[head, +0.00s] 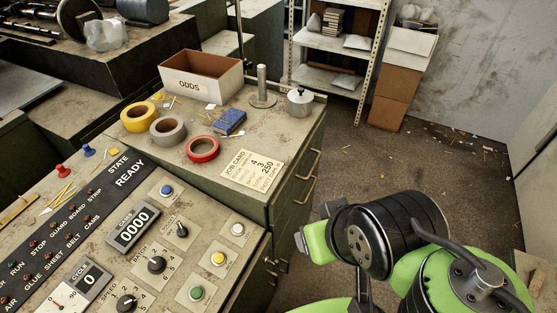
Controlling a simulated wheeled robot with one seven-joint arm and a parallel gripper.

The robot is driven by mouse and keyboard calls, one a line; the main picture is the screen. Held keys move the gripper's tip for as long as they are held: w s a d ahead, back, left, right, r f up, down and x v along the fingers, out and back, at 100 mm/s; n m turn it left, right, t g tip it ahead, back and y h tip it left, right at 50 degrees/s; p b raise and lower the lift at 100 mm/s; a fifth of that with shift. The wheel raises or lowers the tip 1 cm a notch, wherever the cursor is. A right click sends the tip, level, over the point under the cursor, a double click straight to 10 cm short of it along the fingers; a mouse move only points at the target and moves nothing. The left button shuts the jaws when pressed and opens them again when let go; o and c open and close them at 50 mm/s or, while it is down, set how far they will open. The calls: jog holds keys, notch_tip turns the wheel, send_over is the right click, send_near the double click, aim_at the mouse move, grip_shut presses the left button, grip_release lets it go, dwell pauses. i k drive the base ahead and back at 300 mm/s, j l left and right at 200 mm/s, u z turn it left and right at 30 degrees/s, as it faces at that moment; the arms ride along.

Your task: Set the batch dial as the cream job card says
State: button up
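The cream job card (252,169) lies on the cabinet top, turned at an angle. It is headed JOB CARD. I make out the figures 4, 3 and 250, but the small words beside them are too small to read surely. The batch dial (156,264) is a round black knob on the sloping control panel, with numbers around it and BATCH written beside it. Which number it points to is too small to tell. My gripper (313,228) seems to be at the folded arm's end, right of the panel and apart from the dial. Its fingers cannot be made out.
The speed dial (126,303), a small selector (181,230), a cards counter (133,228) reading 0000 and several push buttons surround the batch dial. Tape rolls (203,149), a blue box (230,122) and an ODDS box (202,78) stand behind. The floor at right is open.

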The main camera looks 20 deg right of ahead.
aim_at(157, 266)
jog(key=u, duration=1.5)
